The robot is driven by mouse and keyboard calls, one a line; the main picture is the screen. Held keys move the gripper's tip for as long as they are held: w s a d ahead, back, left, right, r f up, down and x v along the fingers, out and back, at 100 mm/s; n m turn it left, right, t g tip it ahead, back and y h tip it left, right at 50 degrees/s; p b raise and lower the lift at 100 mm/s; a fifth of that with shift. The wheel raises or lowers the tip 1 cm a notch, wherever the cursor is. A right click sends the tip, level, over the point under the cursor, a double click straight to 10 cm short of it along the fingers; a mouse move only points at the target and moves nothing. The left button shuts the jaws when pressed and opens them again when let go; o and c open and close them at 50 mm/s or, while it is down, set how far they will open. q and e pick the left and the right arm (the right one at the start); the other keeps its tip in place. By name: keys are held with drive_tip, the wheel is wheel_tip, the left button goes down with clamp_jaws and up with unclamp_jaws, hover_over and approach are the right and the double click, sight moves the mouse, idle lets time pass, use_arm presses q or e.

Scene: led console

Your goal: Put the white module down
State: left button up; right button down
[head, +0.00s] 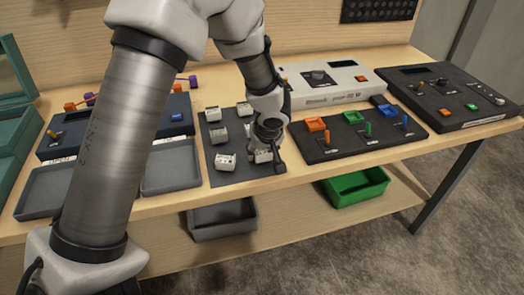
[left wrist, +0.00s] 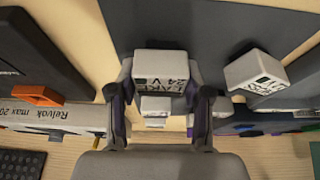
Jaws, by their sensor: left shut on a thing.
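My left gripper (head: 268,150) points down over the front right part of a dark grey mat (head: 236,172). It is shut on a white module (head: 262,156), partly hidden by the fingers. Other white modules stand on the mat, one at the front left (head: 225,162) and one at the back left (head: 212,114). My right gripper is not in view.
A black panel with orange, green and blue switches (head: 358,140) lies right of the mat. A white console (head: 335,84) stands behind it. Empty grey trays (head: 171,176) lie to the left. A green bin (head: 356,188) sits on the shelf below.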

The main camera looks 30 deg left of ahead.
use_arm(q)
drive_tip(key=shift+f+b, duration=0.2)
drive_tip(key=shift+b, duration=0.1)
drive_tip(key=o, duration=1.2)
drive_tip(key=shift+c, duration=0.2)
drive_tip(key=shift+r, duration=0.15)
drive_tip(key=shift+r+p, duration=0.3)
drive_tip(key=shift+p, duration=0.25)
drive_tip(key=p+v, duration=0.1)
drive_tip(key=v, duration=1)
drive_tip(key=shift+r+p, duration=0.25)
drive_tip(key=shift+p, duration=0.15)
drive_tip(key=shift+s, duration=0.1)
